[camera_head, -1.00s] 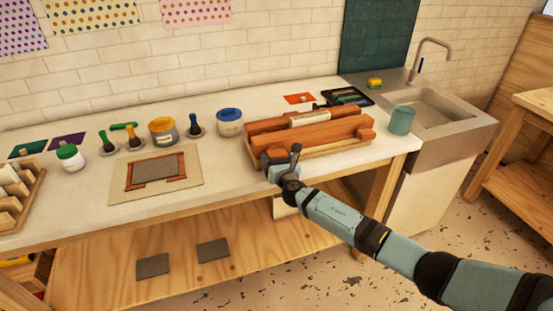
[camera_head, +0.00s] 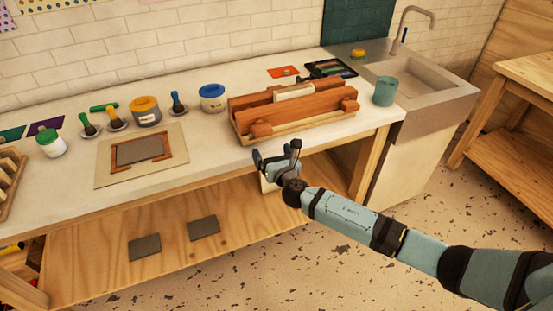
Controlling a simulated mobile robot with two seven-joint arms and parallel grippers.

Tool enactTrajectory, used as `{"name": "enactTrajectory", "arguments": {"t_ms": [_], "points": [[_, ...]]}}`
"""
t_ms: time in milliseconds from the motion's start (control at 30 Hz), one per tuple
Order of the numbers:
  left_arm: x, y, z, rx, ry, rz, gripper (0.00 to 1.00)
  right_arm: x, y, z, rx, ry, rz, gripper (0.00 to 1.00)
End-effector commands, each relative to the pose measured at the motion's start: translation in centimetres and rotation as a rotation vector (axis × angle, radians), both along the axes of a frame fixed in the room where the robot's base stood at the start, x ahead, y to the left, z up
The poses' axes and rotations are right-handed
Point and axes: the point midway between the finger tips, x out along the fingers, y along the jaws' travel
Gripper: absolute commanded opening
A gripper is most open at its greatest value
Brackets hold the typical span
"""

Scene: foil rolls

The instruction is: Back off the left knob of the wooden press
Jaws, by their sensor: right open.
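The wooden press (camera_head: 292,112) lies on the right part of the bench, reddish-brown with a pale piece between its beams. Its left knob (camera_head: 262,130) sticks out at the front left, and its right knob (camera_head: 350,106) at the front right. My right gripper (camera_head: 272,158) is open and empty at the bench's front edge, just in front of and below the left knob, apart from it. My left gripper is not in view.
A blue-lidded jar (camera_head: 212,98) stands left of the press and a teal cup (camera_head: 384,91) right of it, near the sink (camera_head: 432,90). A board with a framed grey sheet (camera_head: 141,150) lies further left. Bare bench separates it from the press.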

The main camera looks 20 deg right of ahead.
Motion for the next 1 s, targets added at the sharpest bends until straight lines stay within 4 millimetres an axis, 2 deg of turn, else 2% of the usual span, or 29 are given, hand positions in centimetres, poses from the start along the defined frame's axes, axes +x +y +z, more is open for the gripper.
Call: {"name": "enactTrajectory", "arguments": {"t_ms": [100, 233, 800, 900, 967, 1000], "points": [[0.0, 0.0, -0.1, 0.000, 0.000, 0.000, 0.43, -2.0, -0.1, 0.0, -0.001, 0.000, 0.001, 0.96], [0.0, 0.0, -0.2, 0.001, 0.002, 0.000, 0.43, -3.1, -0.1, 0.0, -0.001, -0.001, 0.000, 0.96], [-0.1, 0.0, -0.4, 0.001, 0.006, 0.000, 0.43, -3.6, -0.1, 0.0, 0.008, 0.002, 0.000, 0.96], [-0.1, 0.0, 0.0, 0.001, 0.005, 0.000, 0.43, -4.7, 0.4, -0.9, 0.106, 0.044, 0.001, 0.96], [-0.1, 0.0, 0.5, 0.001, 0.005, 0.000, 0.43, -6.3, 1.0, -1.9, 0.238, 0.098, -0.001, 0.96], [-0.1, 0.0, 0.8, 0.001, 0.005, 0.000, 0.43, -7.6, 1.4, -2.9, 0.356, 0.146, -0.009, 0.96]]}}
